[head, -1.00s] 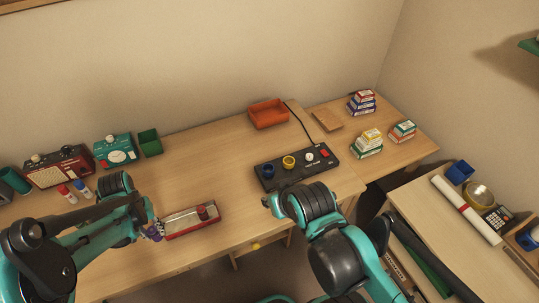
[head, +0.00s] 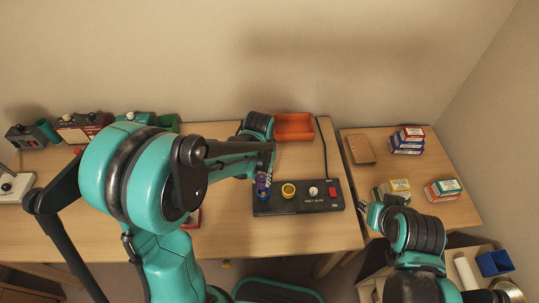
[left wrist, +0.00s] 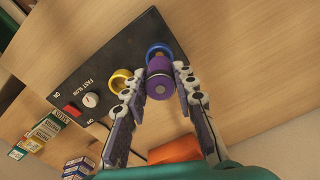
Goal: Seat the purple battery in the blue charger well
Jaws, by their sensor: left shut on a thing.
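The black charger (head: 300,205) lies on the desk with a blue well (head: 263,196) at its left end and a yellow well (head: 288,190) beside it. My left gripper (head: 266,178) is over the blue well, shut on the purple battery (head: 261,181). In the left wrist view, the fingers flank the purple battery (left wrist: 160,78), and its far end overlaps the blue ring (left wrist: 159,49). I cannot tell whether it has entered the well. The yellow ring (left wrist: 120,79) is close to one finger. My right gripper (head: 371,208) is near the desk's right edge, its fingers unclear.
An orange tray (head: 294,127) stands behind the charger. A red-rimmed tray (head: 194,219) is mostly hidden by my left arm. Card boxes (head: 407,140) and a brown board (head: 360,149) occupy the right-hand desk.

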